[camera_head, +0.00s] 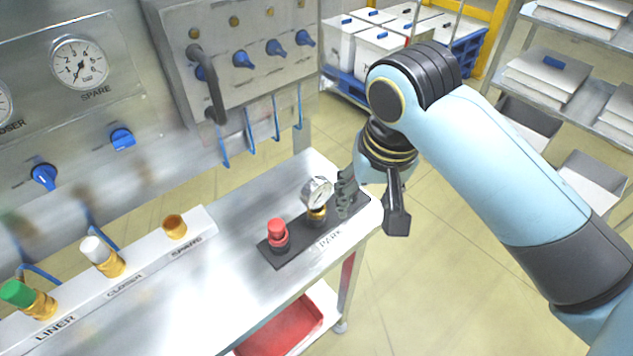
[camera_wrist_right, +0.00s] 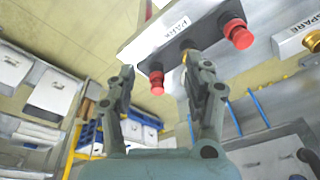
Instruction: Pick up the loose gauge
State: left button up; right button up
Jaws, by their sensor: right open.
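The loose gauge (camera_head: 317,191), a small round white dial on a brass stem, stands upright in the dark strip (camera_head: 292,250) marked PARK on the metal bench. A red plug (camera_head: 277,235) stands left of it. My right gripper (camera_head: 371,208) is open just right of the gauge, with one finger close beside it; I cannot tell whether they touch. In the right wrist view, the fingers (camera_wrist_right: 160,70) are spread, and a second red plug (camera_wrist_right: 157,82) shows between them. The gauge is mostly hidden there behind a finger. My left gripper is out of view.
A ledge (camera_head: 135,285) on the left holds green, white and brass fittings marked LINER, CLOSER and SPARE. A wall panel (camera_head: 75,125) carries fixed gauges and blue knobs. A grey handle (camera_head: 208,90) juts out behind the bench. Shelves (camera_head: 560,75) stand at right; open floor lies between.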

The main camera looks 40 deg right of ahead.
aim_at(316, 180)
jog(key=w+r+m, duration=0.1)
jog(key=w+m, duration=0.2)
jog(key=w+r+m+g, duration=0.1)
jog(key=w+r+m, duration=0.1)
jog(key=w+m, duration=0.1)
jog(key=w+a+r+m, duration=0.1)
jog(key=w+m, duration=0.2)
jog(key=w, duration=0.1)
jog(key=shift+w+r+g+y, duration=0.2)
jog(key=shift+g+y, duration=0.1)
jog(key=shift+g, duration=0.1)
jog(key=shift+w+a+f+m, duration=0.15)
jog(key=shift+w+m, duration=0.1)
jog(key=shift+m, duration=0.35)
notch_tip(316, 180, down, 4)
jog(key=shift+s+r+b, duration=0.15)
jog(key=shift+r+b, duration=0.05)
jog(key=shift+b, duration=0.35)
jog(key=f, duration=0.3)
jog(key=f+p, duration=0.1)
jog(key=f, duration=0.2)
jog(key=shift+w+f, duration=0.2)
jog(key=shift+f, duration=0.05)
grip_shut()
